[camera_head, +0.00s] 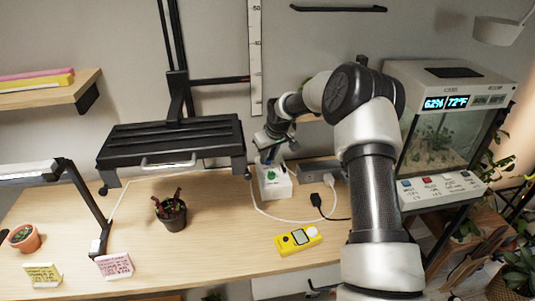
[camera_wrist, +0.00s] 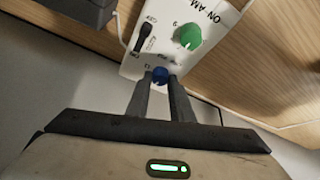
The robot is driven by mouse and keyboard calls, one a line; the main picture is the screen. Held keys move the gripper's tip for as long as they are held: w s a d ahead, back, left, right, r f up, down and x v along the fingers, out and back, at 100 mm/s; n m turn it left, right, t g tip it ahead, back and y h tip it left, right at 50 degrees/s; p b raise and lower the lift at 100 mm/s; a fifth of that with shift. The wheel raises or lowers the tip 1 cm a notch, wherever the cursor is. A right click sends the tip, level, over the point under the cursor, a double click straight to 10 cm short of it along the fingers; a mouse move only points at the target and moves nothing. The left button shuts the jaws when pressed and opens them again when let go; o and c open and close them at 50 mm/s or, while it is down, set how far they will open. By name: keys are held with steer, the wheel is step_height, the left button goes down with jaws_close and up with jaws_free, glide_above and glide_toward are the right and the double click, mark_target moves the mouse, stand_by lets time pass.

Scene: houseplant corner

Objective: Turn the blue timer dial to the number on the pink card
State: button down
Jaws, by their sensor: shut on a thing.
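The white timer box (camera_head: 274,184) stands on the table near its back edge, with a green dial (camera_head: 271,175) on its face. In the wrist view the box (camera_wrist: 170,45) also shows its green dial (camera_wrist: 188,37), a black switch (camera_wrist: 145,38) and the small blue dial (camera_wrist: 160,75). My gripper (camera_wrist: 161,84) is at the blue dial, with one finger on each side, shut on it. In the head view my gripper (camera_head: 268,145) hides the blue dial. The pink card (camera_head: 114,265) stands at the front left; its writing is too small to read.
A yellow card (camera_head: 42,275), a dark potted plant (camera_head: 172,212) and a yellow meter (camera_head: 298,240) are on the table. A grey power strip (camera_head: 318,170) with cables lies right of the box.

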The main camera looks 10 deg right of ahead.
steer(key=shift+d+n+y+p, duration=0.15)
steer(key=shift+n+y+p, duration=0.2)
steer(key=shift+n, duration=0.85)
steer(key=c, duration=1.8)
jaws_free()
steer(key=shift+c, duration=0.2)
